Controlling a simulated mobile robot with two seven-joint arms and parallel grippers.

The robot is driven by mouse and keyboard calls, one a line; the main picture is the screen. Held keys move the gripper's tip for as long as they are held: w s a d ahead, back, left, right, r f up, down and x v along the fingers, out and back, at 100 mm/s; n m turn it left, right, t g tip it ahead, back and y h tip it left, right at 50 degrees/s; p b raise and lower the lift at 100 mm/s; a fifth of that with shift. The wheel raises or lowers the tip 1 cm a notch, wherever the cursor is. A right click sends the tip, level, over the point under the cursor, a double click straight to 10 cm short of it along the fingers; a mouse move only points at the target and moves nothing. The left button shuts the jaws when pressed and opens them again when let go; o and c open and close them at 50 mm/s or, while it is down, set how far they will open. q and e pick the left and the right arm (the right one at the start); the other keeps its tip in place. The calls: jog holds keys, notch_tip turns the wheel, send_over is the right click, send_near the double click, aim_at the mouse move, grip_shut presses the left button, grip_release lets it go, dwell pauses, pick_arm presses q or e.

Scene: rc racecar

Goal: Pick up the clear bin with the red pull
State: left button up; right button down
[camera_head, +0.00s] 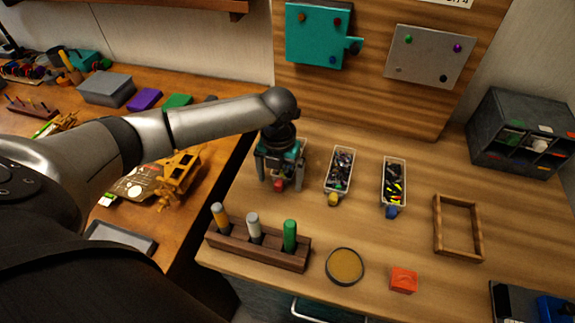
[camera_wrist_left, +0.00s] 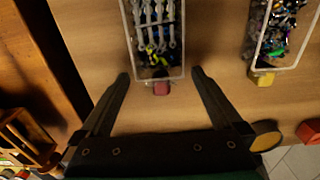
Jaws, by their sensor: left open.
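The clear bin with the red pull (camera_wrist_left: 183,45) is at the top centre of the left wrist view, holding silver wrench-like pieces and some yellow and dark ones. Its red pull (camera_wrist_left: 161,88) faces my gripper and also shows in the head view (camera_head: 279,185); the rest of the bin is mostly hidden there behind my gripper. My left gripper (camera_wrist_left: 161,74) is open and empty. Its fingertips lie left and right of the bin's pull end, apart from the bin walls in the wrist view. In the head view my left gripper (camera_head: 280,180) points down over the bench. My right gripper is not in view.
To the right stand clear bins with a yellow pull (camera_head: 333,199) and a blue pull (camera_head: 391,211). A wooden rack (camera_head: 258,246) with three handled tools, a round dish (camera_head: 345,266), a red block (camera_head: 403,280) and a wooden frame (camera_head: 440,225) lie around. Wood is clear between them.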

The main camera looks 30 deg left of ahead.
pick_arm(q)
jog(key=shift+c, duration=0.2)
grip_shut()
dwell(0.5)
